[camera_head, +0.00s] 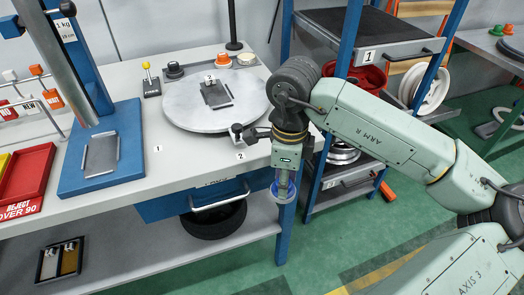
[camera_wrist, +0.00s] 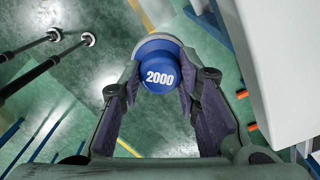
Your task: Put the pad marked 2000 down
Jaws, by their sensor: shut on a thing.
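The pad marked 2000 (camera_wrist: 158,66) is blue with white numerals and sits between the fingertips of my gripper (camera_wrist: 160,85) in the wrist view. My gripper is shut on it and holds it in the air, with green floor below. In the head view the gripper (camera_head: 283,178) points down just off the right front corner of the workbench. The pad (camera_head: 284,188) shows there as a blue rim, partly hidden by the fingers.
The white workbench (camera_head: 128,185) carries a round grey plate (camera_head: 190,108), a blue press stand (camera_head: 75,177) and a red reject tray (camera_head: 22,178). Spots marked 1 and 2 lie on its front area. A blue shelf rack (camera_head: 348,48) stands right, close to my arm.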

